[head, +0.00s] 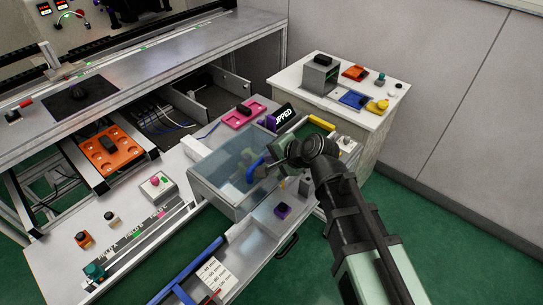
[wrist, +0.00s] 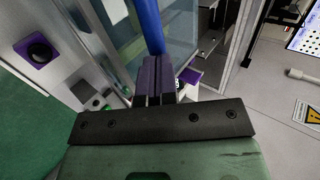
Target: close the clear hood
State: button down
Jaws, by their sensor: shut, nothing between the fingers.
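The clear hood (head: 222,158) is a see-through bluish box at the middle of the bench in the head view. A blue handle (head: 254,169) shows at its right side. In the wrist view, a clear panel (wrist: 182,30) stands beyond a blue bar (wrist: 147,24). My gripper (head: 264,173) is beside the hood's right side, close to the blue handle. In the wrist view, its dark fingers (wrist: 153,68) are together and empty, at the lower end of the blue bar. I cannot tell whether they touch it. How far the hood is open is unclear.
A purple-based button (head: 282,210) is in front of the hood; it also shows in the wrist view (wrist: 38,52). A pink tray (head: 243,112) lies behind. A white side cabinet (head: 335,88) stands at the back right. Another blue bar (head: 190,272) is at the front. Green floor is open at right.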

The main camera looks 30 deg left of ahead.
jog(key=p+v, duration=0.7)
jog(key=v, duration=0.5)
jog(key=shift+d+r, duration=0.2)
jog(key=d+f+h, duration=0.2)
jog(key=d+h, duration=0.1)
jog(key=d, duration=0.8)
jog(key=w+d+f+n+g+h, duration=0.1)
jog(key=d+f+h, duration=0.1)
jog(key=d, duration=1)
jog(key=w+d+f+n+g+h, duration=0.1)
jog(key=d+h, duration=0.4)
jog(key=d, duration=0.7)
jog(key=shift+w+f, duration=0.25)
jog(key=shift+f, duration=0.45)
jog(key=shift+d, duration=0.15)
